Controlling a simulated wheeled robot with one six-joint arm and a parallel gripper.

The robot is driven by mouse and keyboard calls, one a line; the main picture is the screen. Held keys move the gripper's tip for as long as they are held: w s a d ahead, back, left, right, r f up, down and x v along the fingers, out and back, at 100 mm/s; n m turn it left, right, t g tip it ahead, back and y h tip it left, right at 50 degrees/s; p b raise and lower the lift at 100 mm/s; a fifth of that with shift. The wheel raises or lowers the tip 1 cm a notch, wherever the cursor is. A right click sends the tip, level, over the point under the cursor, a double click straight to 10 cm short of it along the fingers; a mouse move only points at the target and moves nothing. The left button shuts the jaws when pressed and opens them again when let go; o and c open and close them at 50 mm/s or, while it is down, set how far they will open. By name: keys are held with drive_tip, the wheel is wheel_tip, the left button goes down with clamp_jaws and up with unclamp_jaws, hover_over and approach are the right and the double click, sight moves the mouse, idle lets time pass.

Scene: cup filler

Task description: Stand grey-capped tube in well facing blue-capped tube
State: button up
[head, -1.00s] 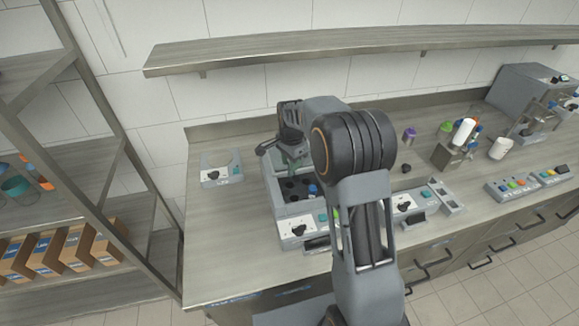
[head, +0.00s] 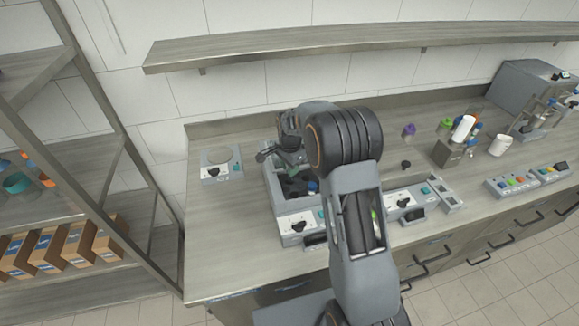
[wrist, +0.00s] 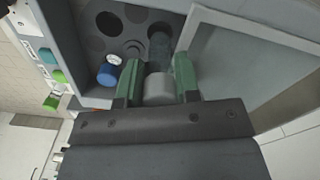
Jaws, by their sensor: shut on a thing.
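My gripper (wrist: 157,82) has green fingers shut on the grey-capped tube (wrist: 160,88). The grey cap sits between the fingers, and the tube's clear body runs away from it toward the dark rotor plate (wrist: 128,32) with its round wells. I cannot tell whether its tip is inside a well. The blue-capped tube (wrist: 108,75) stands in the rotor, left of my gripper in the wrist view. In the head view its blue cap (head: 312,187) shows inside the grey open machine (head: 272,192), and my arm hides the held tube.
The machine's pale raised lid (wrist: 255,60) is close to the right of my gripper in the wrist view. A small scale (head: 221,168) stands left of the machine. Another device (head: 408,200) is to its right. Bare counter (head: 230,235) lies in front of the scale.

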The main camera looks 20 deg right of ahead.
drive_tip(key=shift+f, duration=0.3)
drive_tip(key=o, duration=0.9)
drive_tip(key=shift+s+f, duration=0.15)
drive_tip(key=shift+r, duration=0.4)
wheel_tip(320, 180, up, 12)
drive_tip(key=shift+b, duration=0.45)
drive_tip(key=s+r+n+t, duration=0.2)
drive_tip(key=s+r+n, duration=0.15)
drive_tip(key=s, duration=0.55)
drive_tip(key=s+r+n+t, duration=0.1)
drive_tip(key=s+r+n, duration=0.2)
drive_tip(key=s+n, duration=0.35)
drive_tip(key=shift+s+f+n+t, duration=0.25)
drive_tip(key=shift+s+f+n, duration=0.35)
drive_tip(key=shift+s, duration=1.1)
drive_tip(key=shift+s+f+n+t, duration=0.3)
drive_tip(key=shift+s+f+n, duration=0.3)
drive_tip(key=shift+s, duration=1.05)
drive_tip(key=shift+s+f+n+t, duration=0.25)
drive_tip(key=shift+s+f+n, duration=0.3)
drive_tip(key=shift+s, duration=1.15)
